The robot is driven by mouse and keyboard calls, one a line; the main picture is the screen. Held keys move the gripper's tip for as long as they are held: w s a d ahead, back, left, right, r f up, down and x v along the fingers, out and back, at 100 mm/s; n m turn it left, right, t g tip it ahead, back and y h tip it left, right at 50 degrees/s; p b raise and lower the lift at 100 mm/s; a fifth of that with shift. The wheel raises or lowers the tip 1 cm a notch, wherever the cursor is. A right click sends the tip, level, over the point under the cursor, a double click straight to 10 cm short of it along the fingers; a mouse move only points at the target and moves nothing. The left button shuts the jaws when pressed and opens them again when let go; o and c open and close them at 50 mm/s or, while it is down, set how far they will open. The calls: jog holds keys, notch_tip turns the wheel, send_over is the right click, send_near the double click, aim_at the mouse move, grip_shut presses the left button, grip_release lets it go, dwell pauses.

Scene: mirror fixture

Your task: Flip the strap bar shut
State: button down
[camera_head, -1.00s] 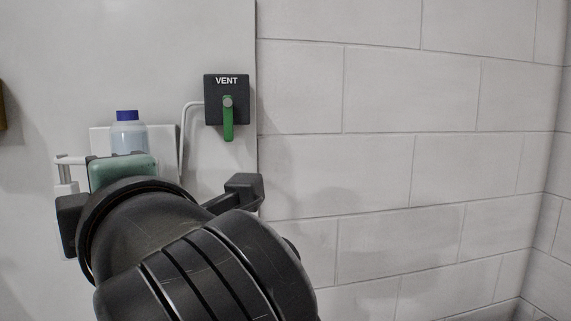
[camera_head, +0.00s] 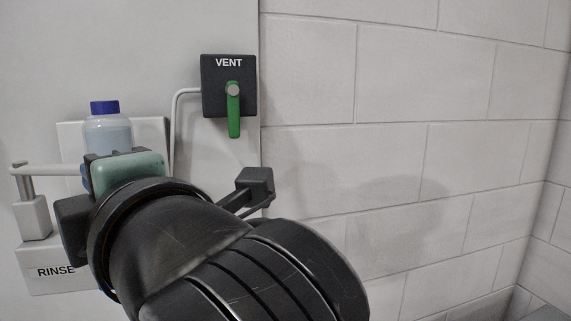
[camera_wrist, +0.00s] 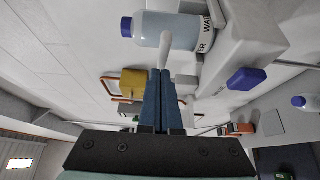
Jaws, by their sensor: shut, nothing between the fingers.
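The light grey strap bar (camera_head: 55,170) shows in the head view, left of my gripper, running level from a post beside the RINSE holder (camera_head: 30,258). Its right end goes behind my gripper. In the wrist view a pale rod (camera_wrist: 166,48), seemingly the bar, points toward the camera just past my fingertips. My gripper (camera_wrist: 164,74) has its blue fingers shut and empty, close to the rod; I cannot tell if they touch. A clear bottle (camera_head: 107,132) with a blue cap stands in the holder, behind my gripper; it also shows in the wrist view (camera_wrist: 172,30).
A black VENT box (camera_head: 214,98) with a green lever (camera_head: 234,118) hangs on the panel, upper right of my gripper. A thin white pipe (camera_head: 174,120) runs down from it. A yellow object (camera_wrist: 133,82) shows in the wrist view. The block wall (camera_head: 400,150) on the right is bare.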

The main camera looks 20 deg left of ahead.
jog(key=w+b, duration=0.1)
jog(key=w, duration=0.1)
jog(key=w+b, duration=0.1)
jog(key=b, duration=0.1)
jog(key=shift+w+a+f+b, duration=0.1)
jog(key=shift+w+a+b, duration=0.1)
jog(key=shift+w+b, duration=0.15)
jog(key=shift+d, duration=0.1)
jog(key=shift+r, duration=0.2)
